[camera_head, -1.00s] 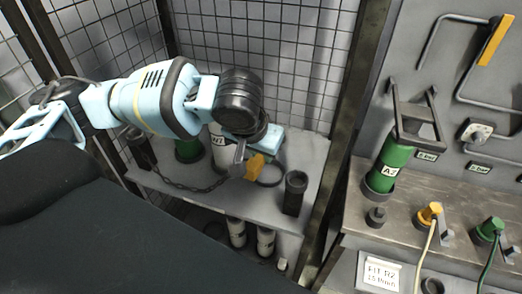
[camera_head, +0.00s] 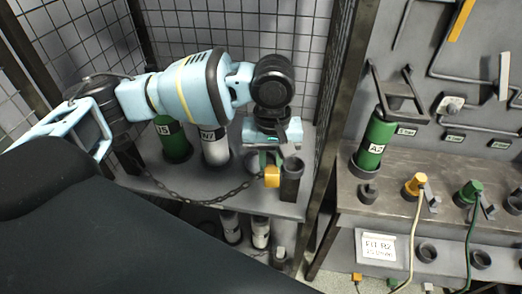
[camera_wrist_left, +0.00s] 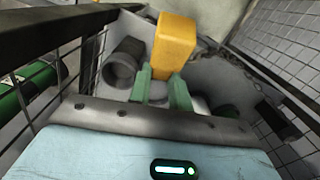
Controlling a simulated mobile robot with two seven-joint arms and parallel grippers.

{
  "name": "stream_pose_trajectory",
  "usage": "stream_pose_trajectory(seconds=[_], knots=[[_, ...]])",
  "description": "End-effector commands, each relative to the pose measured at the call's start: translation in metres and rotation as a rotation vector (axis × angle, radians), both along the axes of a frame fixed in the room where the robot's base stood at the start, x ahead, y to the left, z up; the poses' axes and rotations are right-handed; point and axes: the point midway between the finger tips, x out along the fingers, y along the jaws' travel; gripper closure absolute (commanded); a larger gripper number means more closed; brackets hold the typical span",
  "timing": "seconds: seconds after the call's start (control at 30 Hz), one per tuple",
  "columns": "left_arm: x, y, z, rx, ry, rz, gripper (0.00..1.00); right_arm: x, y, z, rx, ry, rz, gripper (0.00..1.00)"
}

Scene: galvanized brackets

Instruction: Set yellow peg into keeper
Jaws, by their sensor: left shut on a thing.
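The yellow peg (camera_head: 272,176) is a blocky piece that hangs below my left gripper (camera_head: 265,153) over the shelf. In the left wrist view, the peg (camera_wrist_left: 175,44) is between the two green fingertips (camera_wrist_left: 160,88), which are shut on it. A dark, open-topped round cup (camera_head: 292,182), which looks like the keeper, stands upright just right of the peg. It also shows in the left wrist view (camera_wrist_left: 122,66), left of the peg, with its mouth empty. The peg is outside the cup; I cannot tell whether they touch. My right gripper is not in view.
A dark chain (camera_head: 205,200) runs along the shelf edge (camera_head: 230,199) toward the peg. A green cylinder (camera_head: 174,140) and a white cylinder (camera_head: 214,147) stand left of my gripper. Wire mesh closes the back, and a dark post (camera_head: 335,110) stands right of the shelf.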

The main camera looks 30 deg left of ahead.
Motion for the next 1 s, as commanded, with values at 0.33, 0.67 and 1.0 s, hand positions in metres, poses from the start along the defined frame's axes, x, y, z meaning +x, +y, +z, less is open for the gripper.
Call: stream_pose_trajectory(seconds=[0.33,0.67,1.0], knots=[[0.011,-0.022,0.001,-0.47,0.411,0.745,1.0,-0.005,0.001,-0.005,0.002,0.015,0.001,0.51],[0.034,-0.024,0.016,-0.888,0.473,1.118,1.0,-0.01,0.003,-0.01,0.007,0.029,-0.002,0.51],[0.049,-0.019,0.026,-1.057,0.454,1.231,1.0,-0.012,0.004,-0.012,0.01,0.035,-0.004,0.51]])
